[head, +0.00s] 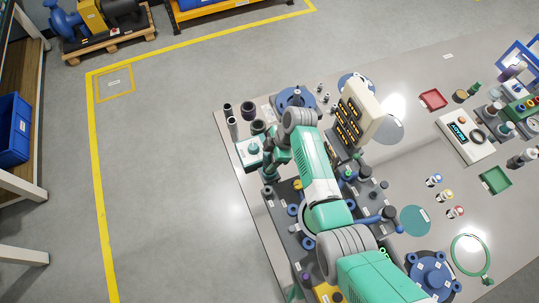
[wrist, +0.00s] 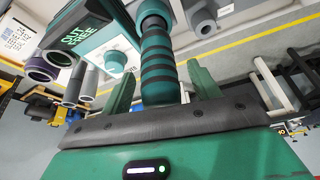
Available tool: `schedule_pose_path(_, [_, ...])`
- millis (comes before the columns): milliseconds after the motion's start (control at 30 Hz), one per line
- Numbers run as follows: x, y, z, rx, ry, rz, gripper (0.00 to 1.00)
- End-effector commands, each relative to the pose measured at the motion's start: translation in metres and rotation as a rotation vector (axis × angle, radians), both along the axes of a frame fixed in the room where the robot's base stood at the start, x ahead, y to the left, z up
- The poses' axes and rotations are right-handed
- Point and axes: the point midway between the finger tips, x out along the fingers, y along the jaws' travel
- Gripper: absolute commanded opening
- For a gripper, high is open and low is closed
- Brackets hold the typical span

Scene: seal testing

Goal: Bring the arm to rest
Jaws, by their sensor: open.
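My gripper (wrist: 160,85) is open, with its two green fingers standing apart in the wrist view. A dark handle with teal bands (wrist: 158,62) rises between the fingers, with a gap on both sides. Whether the handle touches the palm is hidden by the gripper's dark front edge. In the head view my arm reaches over the bench from the lower right, and my gripper (head: 272,162) is near the bench's left edge, partly hidden by the arm. It is beside a pale box with a teal knob (head: 250,151).
Open floor lies left of the bench.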

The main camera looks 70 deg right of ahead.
Motion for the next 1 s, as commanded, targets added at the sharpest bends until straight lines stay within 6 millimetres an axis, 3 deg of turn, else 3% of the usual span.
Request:
schedule_pose_path(100, [0.000,0.000,0.025,-0.001,-0.001,0.001,0.61])
schedule_pose_path(500, [0.000,0.000,0.081,-0.001,0.000,0.000,0.61])
schedule_pose_path(1000, [0.000,0.000,0.080,-0.001,0.000,0.000,0.61])
